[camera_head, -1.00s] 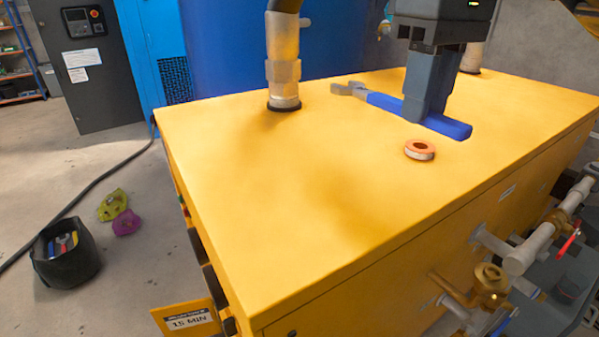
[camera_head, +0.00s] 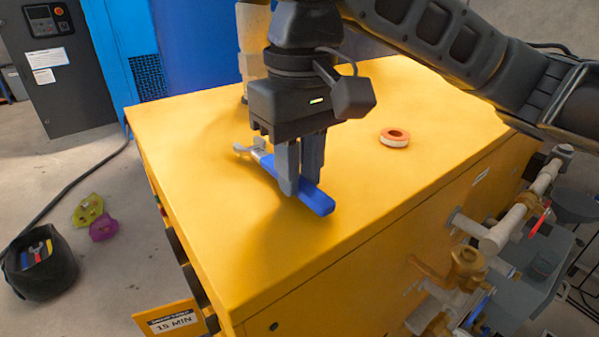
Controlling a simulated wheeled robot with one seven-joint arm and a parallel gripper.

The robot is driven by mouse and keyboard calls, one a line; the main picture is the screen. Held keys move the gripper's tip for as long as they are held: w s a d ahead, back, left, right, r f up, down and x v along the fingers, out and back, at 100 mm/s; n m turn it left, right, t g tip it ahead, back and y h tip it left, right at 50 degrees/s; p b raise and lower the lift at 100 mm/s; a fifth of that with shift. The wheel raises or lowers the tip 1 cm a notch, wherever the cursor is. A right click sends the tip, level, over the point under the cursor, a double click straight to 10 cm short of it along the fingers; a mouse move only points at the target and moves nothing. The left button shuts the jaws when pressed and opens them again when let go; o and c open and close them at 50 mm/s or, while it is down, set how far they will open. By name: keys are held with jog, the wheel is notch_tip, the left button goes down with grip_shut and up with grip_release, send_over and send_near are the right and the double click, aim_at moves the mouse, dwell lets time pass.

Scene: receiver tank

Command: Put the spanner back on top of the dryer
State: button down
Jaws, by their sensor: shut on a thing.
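The spanner (camera_head: 318,202) has a blue handle and a grey open-jaw head at its left end. The spanner lies level, at or just above the yellow top of the dryer (camera_head: 200,165), left of the top's middle. I cannot tell whether it touches the surface.
A roll of tape (camera_head: 394,138) lies on the dryer top to the right. A pipe (camera_head: 250,50) rises behind my gripper. Valves and pipes (camera_head: 490,235) line the right side. A black tool bag (camera_head: 40,265) stands on the floor. The dryer's front top is clear.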

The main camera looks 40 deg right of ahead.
jog(key=shift+f, duration=0.4)
jog(key=shift+f, duration=0.15)
jog(key=c, duration=1)
grip_release()
jog(key=shift+o, duration=0.2)
notch_tip(320, 180, up, 12)
jog(key=p, duration=0.1)
jog(key=shift+s, duration=0.1)
